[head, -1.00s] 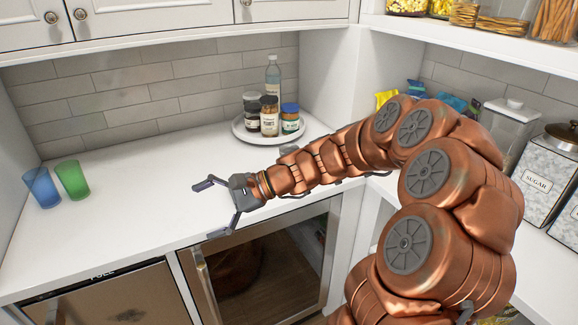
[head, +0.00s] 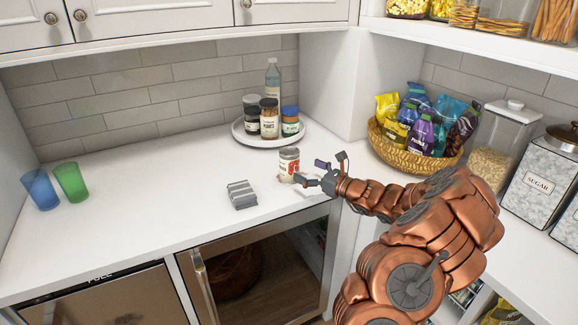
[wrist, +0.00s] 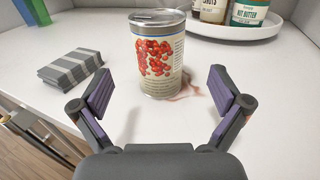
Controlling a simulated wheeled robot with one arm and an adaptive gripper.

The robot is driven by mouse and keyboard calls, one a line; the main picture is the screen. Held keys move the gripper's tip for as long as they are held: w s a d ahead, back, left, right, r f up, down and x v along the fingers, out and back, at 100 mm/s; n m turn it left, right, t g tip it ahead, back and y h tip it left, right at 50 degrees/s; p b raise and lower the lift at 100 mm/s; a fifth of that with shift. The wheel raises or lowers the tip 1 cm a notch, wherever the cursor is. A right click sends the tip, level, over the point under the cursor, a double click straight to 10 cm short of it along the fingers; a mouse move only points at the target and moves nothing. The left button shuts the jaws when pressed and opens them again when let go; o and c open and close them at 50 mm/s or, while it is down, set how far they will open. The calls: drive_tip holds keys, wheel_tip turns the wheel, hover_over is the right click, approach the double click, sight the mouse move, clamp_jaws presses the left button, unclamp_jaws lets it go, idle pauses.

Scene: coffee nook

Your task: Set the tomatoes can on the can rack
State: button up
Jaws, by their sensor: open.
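The tomatoes can (head: 289,163) stands upright on the white counter, in front of the round tray. In the wrist view the can (wrist: 158,58) shows red tomatoes on its label and stands ahead of my fingers, roughly centred between them. My gripper (head: 305,171) is open and empty, to the right of the can; its fingers also show spread in the wrist view (wrist: 164,100). The can rack is probably the grey striped block (head: 241,194), left of the can and nearer the counter front; it also shows at the left of the wrist view (wrist: 72,69). It holds nothing.
A round white tray (head: 243,137) with jars and a bottle stands behind the can. A blue cup (head: 41,188) and a green cup (head: 71,182) stand at the left. A wicker basket (head: 399,154) of bags is at the right. The counter's middle left is clear.

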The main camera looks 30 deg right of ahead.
sight(298, 166)
drive_tip(key=shift+p+x, duration=1.05)
drive_tip(key=shift+x, duration=2)
drive_tip(key=shift+a, duration=0.1)
drive_tip(key=c, duration=1.7)
